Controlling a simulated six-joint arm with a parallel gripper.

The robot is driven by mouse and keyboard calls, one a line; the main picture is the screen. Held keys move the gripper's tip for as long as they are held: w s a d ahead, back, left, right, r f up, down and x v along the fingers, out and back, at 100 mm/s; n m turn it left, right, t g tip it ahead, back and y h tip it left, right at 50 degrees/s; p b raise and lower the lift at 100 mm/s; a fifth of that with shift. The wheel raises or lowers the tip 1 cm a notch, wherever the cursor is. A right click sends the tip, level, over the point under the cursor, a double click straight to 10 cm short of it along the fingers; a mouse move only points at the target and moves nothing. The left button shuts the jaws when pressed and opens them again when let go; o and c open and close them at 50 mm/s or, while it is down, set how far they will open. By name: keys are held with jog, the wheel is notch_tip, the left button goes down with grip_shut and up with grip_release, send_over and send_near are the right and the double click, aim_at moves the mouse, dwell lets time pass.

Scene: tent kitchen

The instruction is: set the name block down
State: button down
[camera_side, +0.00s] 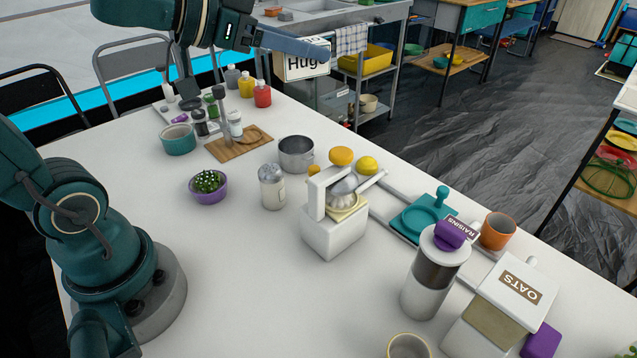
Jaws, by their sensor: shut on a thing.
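The name block (304,68) is white with dark lettering that reads "Hug…"; the top of the lettering is covered by a gripper finger. My gripper (313,50) is at the top middle of the side view, shut on the block. The block is held up in the air, and behind it in the picture are the metal trolley and the dark floor. Only one blue-grey finger shows clearly. The white table (225,265) lies below and in front.
Red, yellow and grey bottles (262,94) stand at the table's far end near a wooden board (238,144). A metal pot (296,154), white juicer (334,228), raisins jar (431,275) and oats box (510,290) stand along the right. The table's front left middle is clear.

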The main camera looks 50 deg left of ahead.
jog(key=w+d+f+n+y, duration=0.45)
jog(key=w+d+f, duration=0.35)
jog(key=d+f, duration=0.25)
jog(key=s+d+f+n+y, duration=0.35)
jog(key=s+d+f, duration=0.25)
jog(key=s+d, duration=0.25)
jog(key=shift+m+g, duration=0.3)
jog(key=shift+m, duration=0.1)
jog(key=shift+s+a+f, duration=0.1)
jog(key=shift+a+f, duration=0.05)
jog(key=shift+f, duration=1)
jog(key=shift+a+f, duration=0.2)
jog(key=shift+f, duration=0.95)
jog(key=shift+s+a+f, duration=0.1)
jog(key=shift+a+f, duration=0.05)
jog(key=shift+f, duration=1)
jog(key=shift+f, duration=0.55)
jog(key=shift+c, duration=1.3)
grip_release()
jog(key=shift+y, duration=0.3)
